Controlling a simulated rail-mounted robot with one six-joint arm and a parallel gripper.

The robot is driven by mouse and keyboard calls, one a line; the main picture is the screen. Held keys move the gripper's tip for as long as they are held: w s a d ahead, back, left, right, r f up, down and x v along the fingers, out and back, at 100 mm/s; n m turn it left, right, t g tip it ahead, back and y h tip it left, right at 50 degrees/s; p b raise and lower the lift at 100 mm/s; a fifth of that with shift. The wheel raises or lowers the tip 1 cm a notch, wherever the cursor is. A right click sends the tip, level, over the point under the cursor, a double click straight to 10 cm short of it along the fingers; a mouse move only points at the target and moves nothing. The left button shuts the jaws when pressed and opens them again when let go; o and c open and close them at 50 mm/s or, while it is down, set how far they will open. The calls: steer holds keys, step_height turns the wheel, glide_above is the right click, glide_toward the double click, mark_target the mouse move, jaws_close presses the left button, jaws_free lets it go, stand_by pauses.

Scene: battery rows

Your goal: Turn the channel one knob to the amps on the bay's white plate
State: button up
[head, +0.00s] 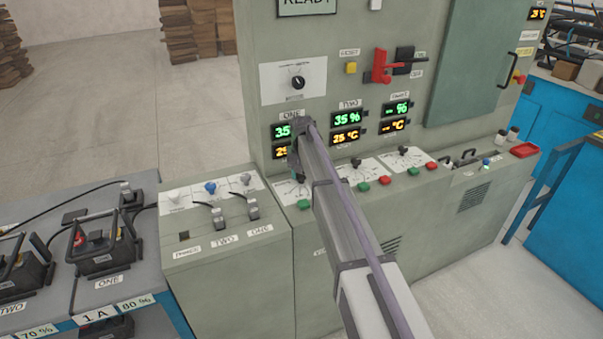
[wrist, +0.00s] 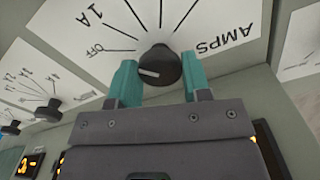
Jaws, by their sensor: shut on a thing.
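In the wrist view the channel one knob (wrist: 160,62) is black with a white pointer line, on a white dial (wrist: 190,15) printed OFF, 1A and AMPS. My gripper (wrist: 158,75) has its two teal fingers shut on the knob's sides. The pointer points left in that view, on the OFF side; its exact mark is hard to tell. In the head view my gripper (head: 297,165) reaches down to the channel one dial plate (head: 284,189) and hides its knob. The bay's white plate (head: 97,317), at lower left, reads 1 A.
Two more dials, for channel two (head: 357,170) and a third channel (head: 405,157), stand to the right. Green and red buttons line the desk edge, with a green button (head: 304,204) close by my gripper. Plugs with cables (head: 219,215) stand at left.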

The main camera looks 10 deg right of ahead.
steer(key=shift+m, duration=1.1)
steer(key=o, duration=0.9)
step_height(320, 180, up, 11)
steer(key=p, duration=1.1)
steer(key=shift+f, duration=0.1)
steer(key=s+n, duration=0.1)
steer(key=s, duration=1.2)
steer(key=s+n, duration=0.1)
steer(key=s, duration=1.2)
steer(key=s+n, duration=0.1)
steer(key=s, duration=1.2)
steer(key=shift+d, duration=0.1)
